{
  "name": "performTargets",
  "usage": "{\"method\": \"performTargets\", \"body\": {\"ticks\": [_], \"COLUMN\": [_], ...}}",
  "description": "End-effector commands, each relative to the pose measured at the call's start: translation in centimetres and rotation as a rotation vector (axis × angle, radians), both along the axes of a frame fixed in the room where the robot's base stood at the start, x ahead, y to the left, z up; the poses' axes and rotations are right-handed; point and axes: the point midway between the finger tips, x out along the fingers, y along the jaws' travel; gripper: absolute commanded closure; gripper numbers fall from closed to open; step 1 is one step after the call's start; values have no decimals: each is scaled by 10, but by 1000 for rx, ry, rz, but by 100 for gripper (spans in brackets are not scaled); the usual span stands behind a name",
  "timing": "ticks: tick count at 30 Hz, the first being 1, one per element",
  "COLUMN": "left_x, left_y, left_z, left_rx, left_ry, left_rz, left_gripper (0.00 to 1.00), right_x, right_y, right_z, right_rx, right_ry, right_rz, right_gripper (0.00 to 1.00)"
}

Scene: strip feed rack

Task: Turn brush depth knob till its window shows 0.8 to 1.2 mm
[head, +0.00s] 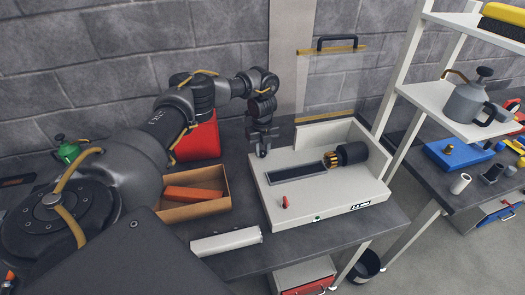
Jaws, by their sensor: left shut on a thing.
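The white machine (330,202) stands on the dark bench, with a long dark slot in its top. A brass-bristled brush (331,160) meets a black cylinder (352,153) at the slot's right end. A small dark window (360,206) is on the front right; its reading is too small to make out. My left gripper (262,152) points down at the machine's back left corner. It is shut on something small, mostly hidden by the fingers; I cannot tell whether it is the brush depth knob. My right gripper is not in view.
A red lever (285,202) and a green button (317,218) are at the machine's front. Left of it are an open cardboard box (195,210) with an orange block and a white roll (226,241). A white shelf rack (425,98) stands to the right.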

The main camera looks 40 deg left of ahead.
Motion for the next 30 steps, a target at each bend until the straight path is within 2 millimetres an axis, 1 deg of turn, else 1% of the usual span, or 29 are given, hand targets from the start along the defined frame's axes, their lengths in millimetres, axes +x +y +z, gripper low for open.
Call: {"method": "performTargets", "body": {"ticks": [7,20,21,25,30], "left_x": [0,0,0,0,0], "left_y": [0,0,0,0,0], "left_z": [0,0,0,0,0], "left_rx": [-1,-1,-1,-1,0], "left_ry": [0,0,0,0,0], "left_rz": [-52,-58,-58,-57,-57], "left_gripper": [97,97,71,53,53], "right_x": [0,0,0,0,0], "right_y": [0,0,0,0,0], "right_z": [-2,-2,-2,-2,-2], "right_rx": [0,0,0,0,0], "right_ry": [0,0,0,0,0], "right_rz": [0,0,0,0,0], "right_gripper": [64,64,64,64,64]}}
